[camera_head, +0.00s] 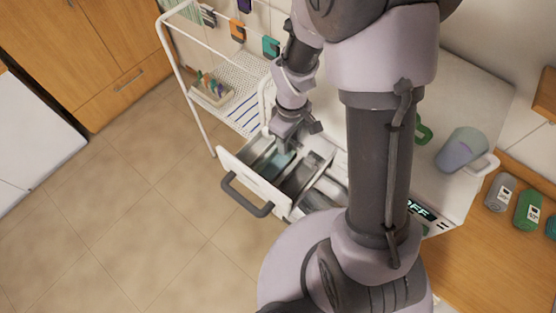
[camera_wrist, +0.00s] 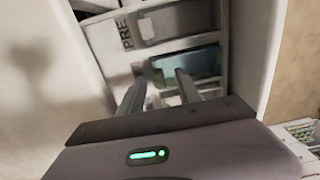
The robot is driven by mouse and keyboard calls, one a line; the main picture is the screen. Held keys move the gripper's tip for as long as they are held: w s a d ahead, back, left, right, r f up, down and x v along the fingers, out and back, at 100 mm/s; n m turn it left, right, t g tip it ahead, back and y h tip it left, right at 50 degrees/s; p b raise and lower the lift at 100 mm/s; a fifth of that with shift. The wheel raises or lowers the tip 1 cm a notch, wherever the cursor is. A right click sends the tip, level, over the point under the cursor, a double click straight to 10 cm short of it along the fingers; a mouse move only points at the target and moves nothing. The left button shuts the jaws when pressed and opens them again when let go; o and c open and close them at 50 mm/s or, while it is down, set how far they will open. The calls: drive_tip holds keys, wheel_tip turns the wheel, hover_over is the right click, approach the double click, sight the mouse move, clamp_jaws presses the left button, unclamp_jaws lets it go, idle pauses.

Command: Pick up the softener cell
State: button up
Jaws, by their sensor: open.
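My gripper (camera_head: 294,135) is open above the pulled-out white drawer (camera_head: 243,173) of the machine. In the wrist view, its two fingers (camera_wrist: 159,82) point down into the drawer, with a teal block (camera_wrist: 203,63) lying in a compartment just beyond and partly behind the right fingertip. The teal block also shows in the head view (camera_head: 279,161), just below the gripper. I see no clear label on it, so I cannot tell for certain that it is the softener cell. Nothing is visibly held.
The drawer has a dark handle (camera_head: 246,197) and several compartments; one reads "PRE" (camera_wrist: 126,34). A white wire cart (camera_head: 235,92) stands behind left. A cup (camera_head: 462,150) stands on the machine top, with grey (camera_head: 500,192) and green (camera_head: 528,210) containers at right. The floor at left is clear.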

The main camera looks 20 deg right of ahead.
drive_tip(key=shift+d+f, duration=0.15)
drive_tip(key=shift+f, duration=0.6)
drive_tip(key=shift+w+f, duration=0.3)
drive_tip(key=shift+w, duration=0.1)
drive_tip(key=shift+s+a+r, duration=0.1)
drive_tip(key=shift+s+a, duration=0.1)
drive_tip(key=c, duration=0.3)
clamp_jaws()
